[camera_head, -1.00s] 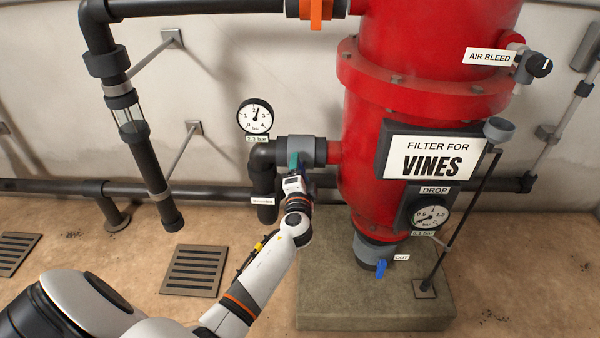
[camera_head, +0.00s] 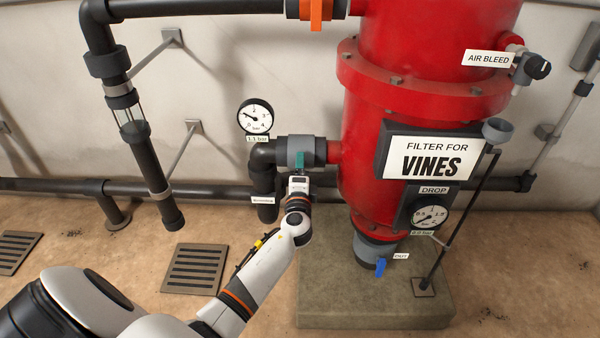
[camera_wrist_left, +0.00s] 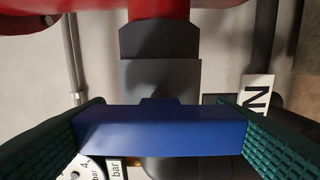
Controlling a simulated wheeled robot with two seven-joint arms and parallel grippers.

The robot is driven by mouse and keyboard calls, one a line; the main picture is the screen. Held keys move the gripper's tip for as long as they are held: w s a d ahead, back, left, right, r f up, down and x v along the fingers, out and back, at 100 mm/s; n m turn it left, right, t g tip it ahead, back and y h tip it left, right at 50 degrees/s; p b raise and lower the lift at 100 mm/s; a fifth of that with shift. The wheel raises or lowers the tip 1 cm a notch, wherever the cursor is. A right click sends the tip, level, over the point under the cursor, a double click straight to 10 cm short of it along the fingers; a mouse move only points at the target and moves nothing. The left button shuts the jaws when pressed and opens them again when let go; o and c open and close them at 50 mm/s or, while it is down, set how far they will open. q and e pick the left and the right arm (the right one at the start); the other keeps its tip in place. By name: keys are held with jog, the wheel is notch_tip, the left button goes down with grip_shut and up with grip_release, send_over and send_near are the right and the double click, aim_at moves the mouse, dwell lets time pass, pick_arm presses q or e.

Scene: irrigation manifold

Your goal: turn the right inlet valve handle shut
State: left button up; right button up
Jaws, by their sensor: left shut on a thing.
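The blue valve handle (camera_wrist_left: 160,130) is close up in the left wrist view. It lies between both green finger pads, crosswise to the pipe line. Its grey valve body (camera_head: 296,151) joins the red filter tank on the right to a black elbow on the left. My left gripper (camera_head: 299,165) is shut on this handle at the front of the valve. In the head view, the gripper mostly hides the handle. My right gripper is not in view.
The red tank (camera_head: 375,170) stands just right of the gripper. The inlet gauge (camera_head: 255,117) reads about 1.1 bar, and the drop gauge (camera_head: 430,218) is near zero. Another blue handle (camera_head: 381,267) is below the tank, and an orange handle (camera_head: 316,12) is above.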

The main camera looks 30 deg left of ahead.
pick_arm(q)
jog(key=shift+f, duration=0.1)
jog(key=o, duration=1)
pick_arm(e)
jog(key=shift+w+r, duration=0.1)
pick_arm(q)
jog(key=v, duration=1.2)
jog(key=shift+s, duration=0.1)
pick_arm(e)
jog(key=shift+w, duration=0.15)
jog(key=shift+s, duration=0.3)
